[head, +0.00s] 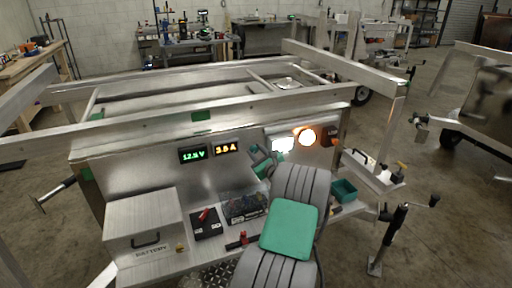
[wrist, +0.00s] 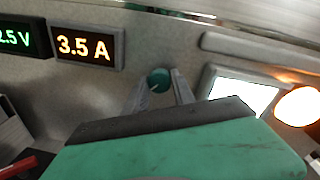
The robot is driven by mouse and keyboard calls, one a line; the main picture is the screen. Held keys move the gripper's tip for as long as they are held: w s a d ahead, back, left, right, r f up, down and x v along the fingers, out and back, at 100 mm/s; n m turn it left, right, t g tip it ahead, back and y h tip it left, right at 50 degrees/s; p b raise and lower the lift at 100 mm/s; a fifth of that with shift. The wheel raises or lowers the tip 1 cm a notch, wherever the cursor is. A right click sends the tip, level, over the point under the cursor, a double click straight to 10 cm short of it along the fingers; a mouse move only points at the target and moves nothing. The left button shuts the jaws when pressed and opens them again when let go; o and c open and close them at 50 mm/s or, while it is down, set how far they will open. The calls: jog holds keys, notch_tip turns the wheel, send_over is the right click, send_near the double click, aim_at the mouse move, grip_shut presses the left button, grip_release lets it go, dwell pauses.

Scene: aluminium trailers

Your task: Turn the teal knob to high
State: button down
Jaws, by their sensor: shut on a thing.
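The teal knob (wrist: 158,79) is on the trailer's metal front panel, between the amber display and a bright white lamp. In the wrist view my gripper (wrist: 160,86) has one finger on each side of the knob and is shut on it. A thin pale mark shows on the knob's face. In the head view my gripper (head: 263,158) reaches the panel right of the displays, and my grey and green arm hides much of that spot. I cannot read any setting labels around the knob.
A green display (head: 193,154) and an amber 3.5 A display (head: 228,148) are left of the knob. A lit white lamp (head: 283,144) and an orange lamp (head: 307,137) are to its right. A battery box (head: 146,225) stands on the shelf at left, and a teal bin (head: 344,190) at right.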

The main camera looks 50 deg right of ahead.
jog(key=shift+f+m+p, duration=0.1)
jog(key=shift+m+p, duration=0.95)
jog(key=shift+m, duration=0.75)
jog(key=c, duration=1.1)
grip_release()
jog(key=shift+o, duration=0.2)
jog(key=b+v, duration=0.1)
jog(key=v, duration=0.7)
